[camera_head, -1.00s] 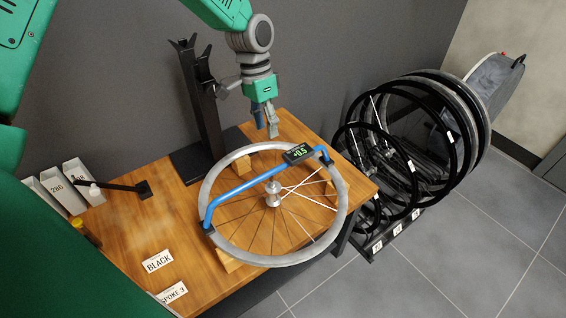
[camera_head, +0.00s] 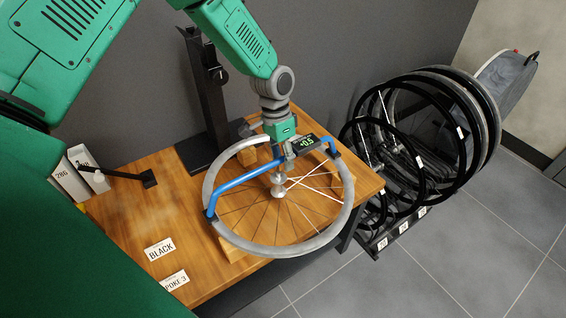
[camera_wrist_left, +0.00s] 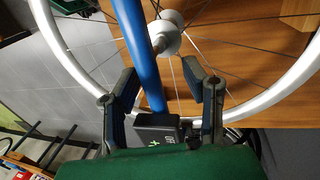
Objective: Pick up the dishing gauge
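The dishing gauge (camera_head: 246,177) is a blue arched bar with a black digital display (camera_head: 304,144) reading +0.5. It spans the top of a spoked wheel (camera_head: 221,230) lying flat on blocks. My left gripper (camera_head: 284,160) is over the gauge beside the display. In the left wrist view, the fingers of my left gripper (camera_wrist_left: 160,76) stand apart on either side of the blue bar (camera_wrist_left: 137,45), with visible gaps. The display box (camera_wrist_left: 156,131) shows between the finger bases. My right gripper is not in view.
The wooden table (camera_head: 130,222) carries a black stand (camera_head: 203,100) at the back and labels reading BLACK (camera_head: 159,249) and SPOKE 3 (camera_head: 175,281). White bins (camera_head: 70,182) stand at the left. A rack of black wheels (camera_head: 420,150) stands on the floor at right.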

